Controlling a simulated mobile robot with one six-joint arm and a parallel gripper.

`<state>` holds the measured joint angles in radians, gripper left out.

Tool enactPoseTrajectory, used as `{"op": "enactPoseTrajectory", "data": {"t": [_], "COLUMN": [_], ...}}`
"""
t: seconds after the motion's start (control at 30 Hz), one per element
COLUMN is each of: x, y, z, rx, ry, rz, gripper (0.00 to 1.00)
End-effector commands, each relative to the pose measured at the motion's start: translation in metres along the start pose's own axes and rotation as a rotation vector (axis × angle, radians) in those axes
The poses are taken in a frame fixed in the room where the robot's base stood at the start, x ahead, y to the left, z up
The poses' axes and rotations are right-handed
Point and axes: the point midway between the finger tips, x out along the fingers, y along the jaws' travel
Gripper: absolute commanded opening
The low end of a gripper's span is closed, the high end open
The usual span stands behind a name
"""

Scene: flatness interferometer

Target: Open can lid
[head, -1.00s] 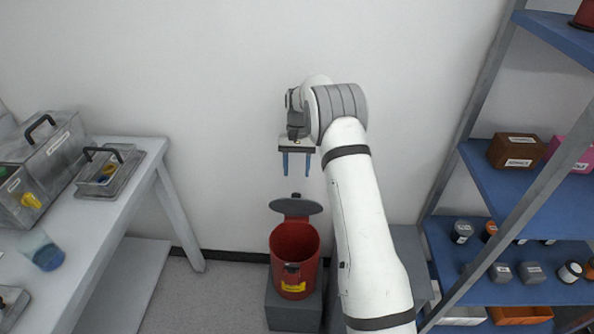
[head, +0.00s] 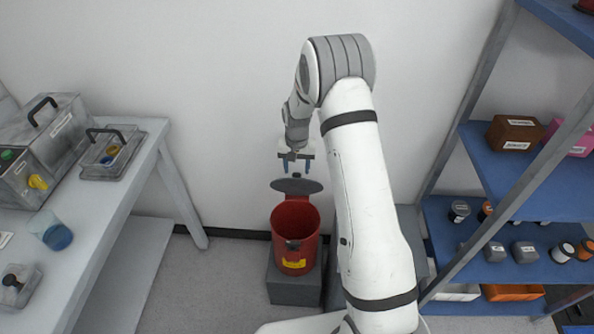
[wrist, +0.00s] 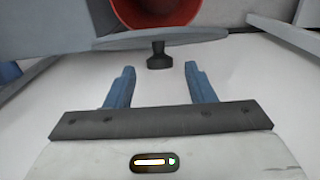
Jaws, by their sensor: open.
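A red can (head: 295,243) stands on a grey block, with a yellow label on its front. Its round grey lid (head: 297,186) is tipped up at the back, and the can's mouth is uncovered. In the wrist view the lid (wrist: 110,43) shows nearly edge-on, with a black knob (wrist: 159,57) on it and the red inside of the can (wrist: 165,10) beyond. My gripper (head: 296,164) is just above and behind the lid. In the wrist view my gripper (wrist: 157,78) is open, its blue fingers on either side of the knob's line and apart from it.
A grey block (head: 293,288) carries the can. A white table (head: 125,180) with metal boxes and a beaker (head: 52,232) stands at left. A blue shelf rack (head: 520,185) with jars and boxes stands at right. The wall is close behind the can.

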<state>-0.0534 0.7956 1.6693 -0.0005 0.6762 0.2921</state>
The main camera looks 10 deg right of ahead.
Motion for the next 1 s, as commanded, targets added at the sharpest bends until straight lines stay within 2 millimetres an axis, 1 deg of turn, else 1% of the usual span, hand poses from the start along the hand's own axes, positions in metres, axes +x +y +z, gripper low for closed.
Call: {"op": "enactPoseTrajectory", "data": {"t": [0.1, 0.2, 0.33, 0.5, 0.57, 1.0], "x": [0.015, 0.022, 0.026, 0.025, 0.025, 0.025], "y": [0.0, 0.0, 0.001, 0.001, 0.001, 0.001], "z": [0.0, 0.0, 0.0, 0.0, 0.0, 0.0], "rx": [0.0, 0.0, 0.001, 0.001, 0.001, 0.001], "ry": [-0.002, -0.002, 0.0, 0.0, 0.0, -0.001], "rz": [0.0, 0.0, 0.0, 0.0, 0.0, 0.0], "gripper": [0.49, 0.49, 0.49, 0.49, 0.45, 0.09]}}
